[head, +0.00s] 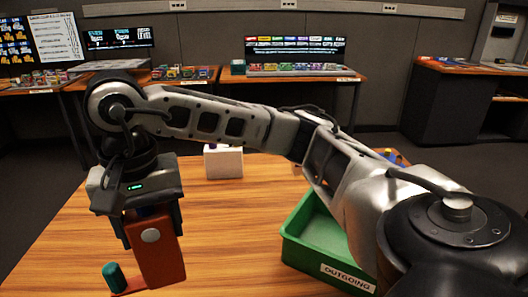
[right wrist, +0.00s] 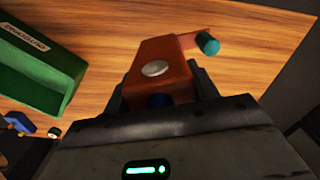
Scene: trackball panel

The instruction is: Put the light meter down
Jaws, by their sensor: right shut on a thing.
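The light meter, an orange-brown block with a round silver disc and a thin arm ending in a teal knob, shows in the head view (head: 160,252) at lower left. My right gripper (head: 150,212) points down and is shut on its upper end. In the right wrist view the light meter (right wrist: 160,52) sits between the dark fingers, its teal knob at the far right, with wood behind it. A small blue part shows between the fingers. I cannot tell whether its lower end touches the table. My left gripper is not in view.
The wooden table (head: 225,225) has bare room in the middle. A green tray labelled OUTGOING (head: 300,249) stands at right, partly behind my right arm. A white box (head: 223,162) stands at the back. Small blue and yellow items (right wrist: 18,122) lie beyond the tray.

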